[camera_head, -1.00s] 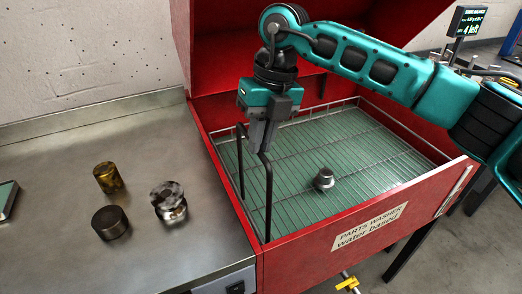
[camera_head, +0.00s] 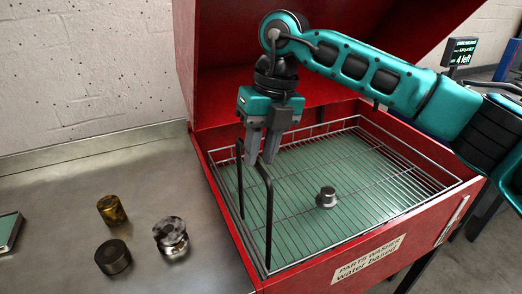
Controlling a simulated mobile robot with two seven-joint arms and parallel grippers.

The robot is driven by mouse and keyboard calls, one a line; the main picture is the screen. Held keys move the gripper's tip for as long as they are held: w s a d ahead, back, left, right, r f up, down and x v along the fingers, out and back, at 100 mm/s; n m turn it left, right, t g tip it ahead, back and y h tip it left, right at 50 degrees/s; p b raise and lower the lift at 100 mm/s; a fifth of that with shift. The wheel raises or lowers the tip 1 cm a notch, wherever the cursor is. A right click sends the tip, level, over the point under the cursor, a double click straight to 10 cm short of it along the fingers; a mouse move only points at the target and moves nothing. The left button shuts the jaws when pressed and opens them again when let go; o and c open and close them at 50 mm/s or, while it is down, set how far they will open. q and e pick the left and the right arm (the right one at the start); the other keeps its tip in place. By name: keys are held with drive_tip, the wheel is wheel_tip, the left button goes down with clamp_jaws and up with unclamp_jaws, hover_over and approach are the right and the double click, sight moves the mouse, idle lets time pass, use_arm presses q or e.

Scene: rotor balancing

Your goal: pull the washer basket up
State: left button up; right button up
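The washer basket (camera_head: 417,163) is a wire-mesh tray inside the red parts washer (camera_head: 330,270). Its wire rim stands near the top of the washer walls. A black upright handle (camera_head: 268,215) rises at the basket's left side. My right gripper (camera_head: 262,158) points down at the top bar of this handle, its two fingers apart with a gap between them. Whether a finger touches the bar is hard to tell. A small metal part (camera_head: 326,197) sits on the basket's mesh floor. My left gripper is out of view.
A steel bench (camera_head: 60,190) stands at the left, with a brass-coloured cylinder (camera_head: 112,210), a dark cylinder (camera_head: 113,257) and a shiny metal part (camera_head: 170,237) on it. The washer's raised red lid (camera_head: 225,60) is behind my arm. A small display (camera_head: 462,52) is at upper right.

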drive_tip(key=shift+o, duration=1)
drive_tip(key=shift+f, duration=0.15)
wheel_tip(320, 180, up, 13)
drive_tip(key=d, duration=0.2)
drive_tip(key=shift+w+d+f, duration=0.15)
drive_tip(key=shift+w, duration=0.3)
drive_tip(key=shift+s, duration=0.1)
